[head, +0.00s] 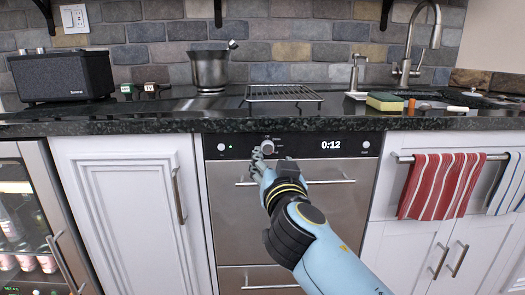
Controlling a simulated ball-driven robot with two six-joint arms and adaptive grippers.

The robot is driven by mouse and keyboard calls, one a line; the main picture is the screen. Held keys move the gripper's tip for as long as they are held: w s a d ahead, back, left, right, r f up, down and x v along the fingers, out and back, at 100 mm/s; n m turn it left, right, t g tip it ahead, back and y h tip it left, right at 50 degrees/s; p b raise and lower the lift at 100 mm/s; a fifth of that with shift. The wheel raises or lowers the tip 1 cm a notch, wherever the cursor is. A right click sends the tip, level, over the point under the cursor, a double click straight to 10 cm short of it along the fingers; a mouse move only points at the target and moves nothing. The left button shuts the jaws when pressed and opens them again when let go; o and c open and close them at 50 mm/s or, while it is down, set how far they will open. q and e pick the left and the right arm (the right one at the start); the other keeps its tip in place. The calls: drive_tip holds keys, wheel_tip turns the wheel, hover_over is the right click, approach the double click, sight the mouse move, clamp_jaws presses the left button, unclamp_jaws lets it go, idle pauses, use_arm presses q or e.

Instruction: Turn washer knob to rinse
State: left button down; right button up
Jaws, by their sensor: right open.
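The washer is a steel-fronted unit (226,175) under the counter with a black control panel (310,142) along its top. A round silver knob (267,146) sits on the panel, left of the lit 0:12 display. Small labels stand beside the knob, too small to read surely, so its setting cannot be told. My right gripper (262,154) is open, its fingertips at the knob's lower left. Contact with the knob cannot be told. My left gripper is not in view.
A steel handle bar (330,182) crosses the washer front just beyond my right gripper. Round white buttons (221,147) sit at the panel's ends. Striped towels (440,185) hang at right. The counter (190,125) above holds a speaker (62,76), a steel pot (210,68) and a rack (283,93).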

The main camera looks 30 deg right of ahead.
sight(269, 148)
drive_tip(key=x, duration=0.7)
drive_tip(key=shift+c, duration=0.2)
clamp_jaws()
